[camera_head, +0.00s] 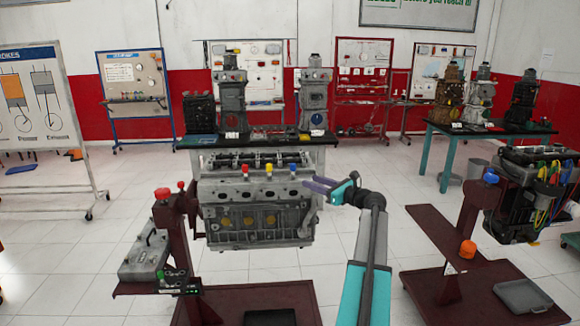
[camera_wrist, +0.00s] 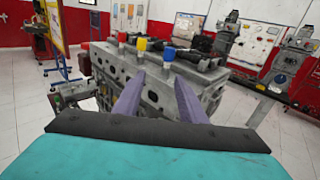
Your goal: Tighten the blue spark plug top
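The blue spark plug top (camera_head: 293,171) stands upright on the near upper edge of the grey engine block (camera_head: 225,190). It is the rightmost of three coloured tops in the head view. In the wrist view the blue top (camera_wrist: 168,54) shows beyond the fingertips, between their lines and nearer the right finger. My gripper (camera_head: 310,184) is just right of the blue top, with its purple fingers pointing left. In the wrist view my gripper (camera_wrist: 160,76) has its fingers apart with nothing between them. I cannot tell the exact gap to the blue top.
A yellow top (camera_head: 269,170) and a red top (camera_head: 245,170) stand left of the blue one. The engine sits on a dark red stand (camera_head: 185,225). A table (camera_head: 270,139) with engine parts stands behind. Another engine (camera_head: 530,190) is at the right; floor between is partly free.

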